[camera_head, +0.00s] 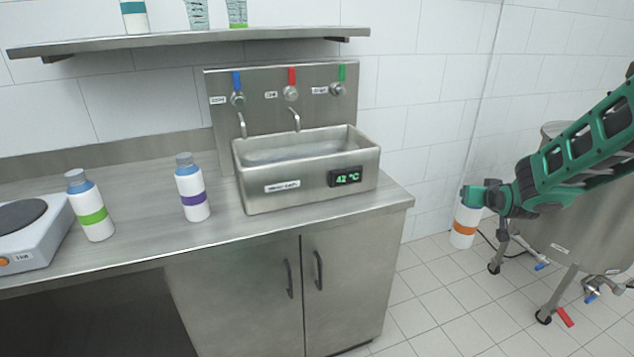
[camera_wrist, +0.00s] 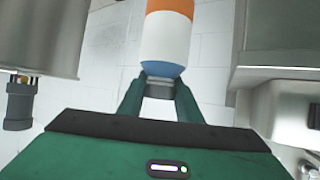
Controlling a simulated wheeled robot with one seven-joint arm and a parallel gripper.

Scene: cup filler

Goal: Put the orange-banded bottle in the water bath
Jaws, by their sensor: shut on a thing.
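The orange-banded bottle (camera_head: 464,228) is white with an orange band near its lower part. My gripper (camera_head: 471,195) is shut on its top and holds it upright in the air, to the right of the counter. The wrist view shows the bottle (camera_wrist: 167,45) with its grey neck between the two fingers of my gripper (camera_wrist: 160,90). The water bath (camera_head: 310,194) is a steel basin at the right end of the counter, with a display reading 42 °C. It is to the left of the bottle and apart from it.
A purple-banded bottle (camera_head: 192,188) stands left of the bath, and a green-banded bottle (camera_head: 90,206) stands beside a hot plate (camera_head: 25,228). Taps (camera_head: 291,93) reach over the bath's back. A steel vessel (camera_head: 560,235) on wheeled legs stands at right. A shelf (camera_head: 190,42) hangs above.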

